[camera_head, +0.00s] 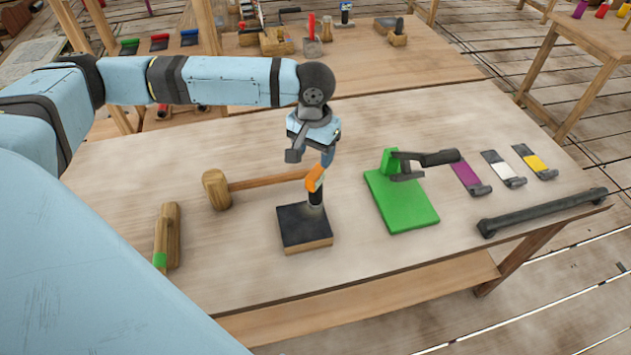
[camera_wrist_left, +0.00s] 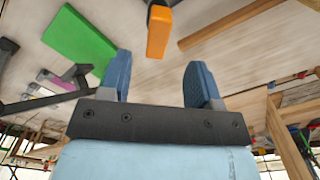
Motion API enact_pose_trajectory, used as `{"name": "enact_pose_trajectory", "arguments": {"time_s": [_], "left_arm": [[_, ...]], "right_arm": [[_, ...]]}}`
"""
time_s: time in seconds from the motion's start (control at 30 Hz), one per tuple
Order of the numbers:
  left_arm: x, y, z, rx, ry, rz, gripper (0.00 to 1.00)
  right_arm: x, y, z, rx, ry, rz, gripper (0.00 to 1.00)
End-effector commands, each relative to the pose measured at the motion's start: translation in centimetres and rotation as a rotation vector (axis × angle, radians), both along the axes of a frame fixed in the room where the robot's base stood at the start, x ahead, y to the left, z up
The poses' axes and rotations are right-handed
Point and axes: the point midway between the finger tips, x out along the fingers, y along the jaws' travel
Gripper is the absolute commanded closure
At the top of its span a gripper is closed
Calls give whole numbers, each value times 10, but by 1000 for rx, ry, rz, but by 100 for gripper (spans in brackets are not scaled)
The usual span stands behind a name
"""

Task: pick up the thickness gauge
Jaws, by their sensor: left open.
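I take the thickness gauge (camera_head: 315,179) to be the orange-and-black tool standing upright on a black-topped wooden block (camera_head: 290,219). Its orange end points up and its dark lower part meets the block. In the left wrist view the orange end (camera_wrist_left: 158,32) shows at the top centre, just beyond the fingertips and lined up with the gap between them. My left gripper (camera_head: 311,155) is open and empty, just above the orange end. Its two blue fingers (camera_wrist_left: 157,66) are spread apart in the wrist view. My right gripper is not in view.
A wooden mallet (camera_head: 217,189) lies behind the block, its handle running close past the gauge. A green plate with a black-handled clamp (camera_head: 405,211) stands to the right. Purple, white and yellow tools and a black bar (camera_head: 540,212) lie farther right.

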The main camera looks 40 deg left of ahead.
Motion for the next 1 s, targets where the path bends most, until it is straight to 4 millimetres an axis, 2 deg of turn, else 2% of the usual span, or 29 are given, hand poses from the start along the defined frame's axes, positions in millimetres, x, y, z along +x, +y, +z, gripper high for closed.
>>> {"name": "enact_pose_trajectory", "arguments": {"time_s": [0.1,0.27,0.53,0.67,0.87,1.0], "left_arm": [[0,0,-13,0,0,0,43],[1,-1,-23,1,1,-2,43],[4,-1,-62,1,1,-1,43],[5,-1,-69,-1,-1,-2,43],[5,-1,-69,-1,-1,-2,43],[5,-1,-69,-1,-1,-2,75]], "right_arm": [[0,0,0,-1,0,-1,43],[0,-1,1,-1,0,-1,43],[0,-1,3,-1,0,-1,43],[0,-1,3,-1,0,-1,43],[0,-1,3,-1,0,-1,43],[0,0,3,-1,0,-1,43]]}}
